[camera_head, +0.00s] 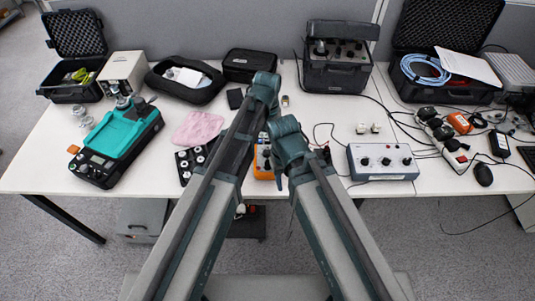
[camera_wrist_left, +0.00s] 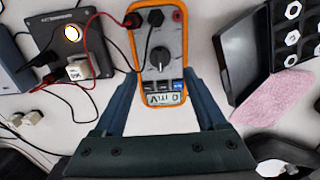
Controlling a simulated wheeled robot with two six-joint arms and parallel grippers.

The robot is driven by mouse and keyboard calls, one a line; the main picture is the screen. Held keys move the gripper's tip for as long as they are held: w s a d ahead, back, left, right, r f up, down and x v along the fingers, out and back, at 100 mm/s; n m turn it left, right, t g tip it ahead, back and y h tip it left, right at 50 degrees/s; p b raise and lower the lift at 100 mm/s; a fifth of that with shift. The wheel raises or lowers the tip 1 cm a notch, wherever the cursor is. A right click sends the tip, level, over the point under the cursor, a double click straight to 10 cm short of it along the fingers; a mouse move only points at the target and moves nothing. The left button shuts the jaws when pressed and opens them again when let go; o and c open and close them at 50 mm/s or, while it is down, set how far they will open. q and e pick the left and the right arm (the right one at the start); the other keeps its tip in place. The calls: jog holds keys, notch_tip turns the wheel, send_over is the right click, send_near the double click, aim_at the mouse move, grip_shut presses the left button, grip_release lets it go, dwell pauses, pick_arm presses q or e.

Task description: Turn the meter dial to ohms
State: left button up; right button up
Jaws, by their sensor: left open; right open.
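The orange-framed meter (camera_wrist_left: 160,45) lies on the table, upside down in the left wrist view; its orange side shows between my arms in the head view (camera_head: 263,160). Its dark round dial (camera_wrist_left: 159,60) sits mid-face. Its display (camera_wrist_left: 163,98) appears to read 0 mV. My left gripper (camera_wrist_left: 160,76) is open, with one finger on each side of the meter's display end, apart from the dial. In the head view my left arm mostly hides that gripper.
Red and black leads plug into the meter's far end in the wrist view. A pink cloth (camera_head: 198,128) and black tray (camera_head: 187,165) lie left of the meter. A grey-blue box with knobs (camera_head: 382,162) stands right. Cables cross the right side. A teal-topped case (camera_head: 118,130) stands far left.

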aim_at(268, 150)
pick_arm(q)
notch_tip(268, 150, down, 6)
jog(key=b, duration=0.4)
jog(key=shift+r+b, duration=0.1)
jog(key=shift+b, duration=0.3)
jog(key=shift+r, duration=0.1)
grip_shut()
